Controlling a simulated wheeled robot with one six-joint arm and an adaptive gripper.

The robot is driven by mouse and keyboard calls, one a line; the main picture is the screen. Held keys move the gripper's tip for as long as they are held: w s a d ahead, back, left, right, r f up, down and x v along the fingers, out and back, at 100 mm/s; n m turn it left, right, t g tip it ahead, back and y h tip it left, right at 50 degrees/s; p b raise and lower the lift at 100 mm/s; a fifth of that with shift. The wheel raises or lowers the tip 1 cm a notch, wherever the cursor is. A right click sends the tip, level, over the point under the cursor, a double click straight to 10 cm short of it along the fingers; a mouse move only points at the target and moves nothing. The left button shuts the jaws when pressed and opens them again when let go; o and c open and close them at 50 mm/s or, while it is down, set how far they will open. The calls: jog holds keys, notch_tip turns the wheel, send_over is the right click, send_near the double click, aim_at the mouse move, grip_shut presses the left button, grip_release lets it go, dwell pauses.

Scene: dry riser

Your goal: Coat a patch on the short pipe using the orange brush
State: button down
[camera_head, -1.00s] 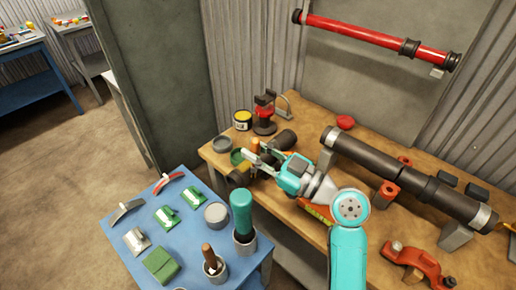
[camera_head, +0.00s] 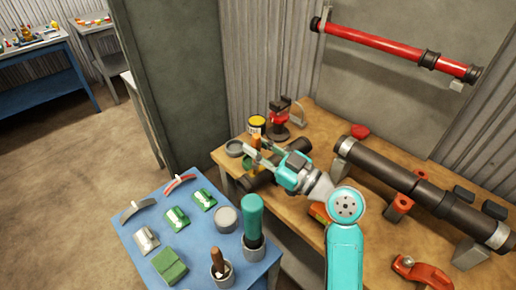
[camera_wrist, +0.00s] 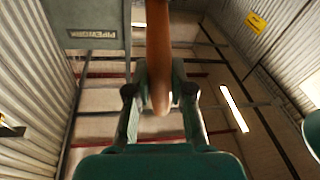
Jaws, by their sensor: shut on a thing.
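My gripper (camera_head: 257,152) is shut on the orange handle of the brush (camera_head: 256,142), which stands roughly upright between the fingers above the workbench. In the wrist view the orange-brown handle (camera_wrist: 158,60) lies between my two fingers (camera_wrist: 160,100). The brush's bristle end is hidden in both views.
A grey tin (camera_head: 234,148), a yellow-black tin (camera_head: 257,124) and a red-black tool (camera_head: 280,120) stand around the pipe. A long dark pipe (camera_head: 410,188) lies right. The blue table (camera_head: 196,243) holds pots and green pieces. A red pipe (camera_head: 380,42) hangs on the wall.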

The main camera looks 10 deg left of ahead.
jog(key=shift+r, duration=2.85)
jog(key=shift+r, duration=1.35)
